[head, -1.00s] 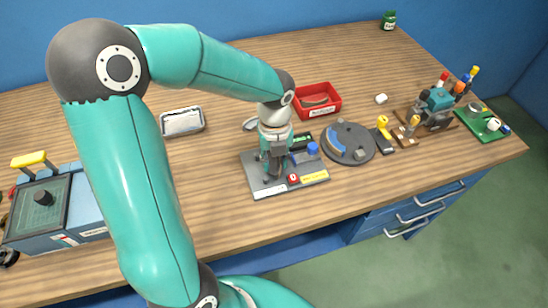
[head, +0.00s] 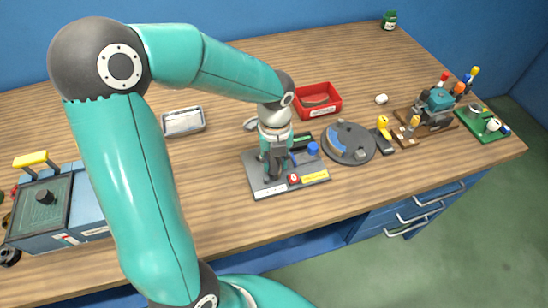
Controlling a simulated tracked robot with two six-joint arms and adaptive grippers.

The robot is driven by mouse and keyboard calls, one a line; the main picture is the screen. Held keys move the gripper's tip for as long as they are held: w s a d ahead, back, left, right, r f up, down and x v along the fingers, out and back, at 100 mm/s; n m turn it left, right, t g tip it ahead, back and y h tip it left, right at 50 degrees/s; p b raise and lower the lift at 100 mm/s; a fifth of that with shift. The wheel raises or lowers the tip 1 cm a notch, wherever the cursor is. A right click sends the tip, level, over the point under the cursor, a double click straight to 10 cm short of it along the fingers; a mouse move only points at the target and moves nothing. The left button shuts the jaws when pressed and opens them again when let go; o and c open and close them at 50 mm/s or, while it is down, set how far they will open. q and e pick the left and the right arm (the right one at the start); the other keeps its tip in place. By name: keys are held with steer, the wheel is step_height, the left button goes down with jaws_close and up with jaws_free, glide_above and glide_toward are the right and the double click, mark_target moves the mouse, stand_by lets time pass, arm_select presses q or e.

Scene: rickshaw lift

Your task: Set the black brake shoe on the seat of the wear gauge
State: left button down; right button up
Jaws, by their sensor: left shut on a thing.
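The wear gauge (head: 311,166) is a grey plate with a blue knob, a red button, a white label and a yellow label, near the front middle of the bench. My left gripper (head: 272,174) points down over the left part of this plate and is shut. The black brake shoe cannot be made out apart from the dark fingers. What the fingers hold is mostly hidden by the gripper itself, and I cannot tell whether it touches the seat. My right gripper is not in view.
A round grey fixture (head: 350,150) with a blue arc stands close right of the gauge. A red bin (head: 325,111) with a dark curved piece is behind it. A metal tray (head: 184,130) and a blue case (head: 88,205) lie left. Small tools stand at right.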

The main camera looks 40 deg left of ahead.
arm_select(q)
steer(key=shift+f, duration=0.35)
stand_by(1.1)
steer(key=shift+c, duration=1.7)
jaws_free()
steer(key=shift+r, duration=0.15)
steer(key=shift+r+p, duration=3.15)
steer(key=shift+r, duration=0.25)
steer(key=shift+s, duration=0.1)
steer(key=shift+f, duration=0.1)
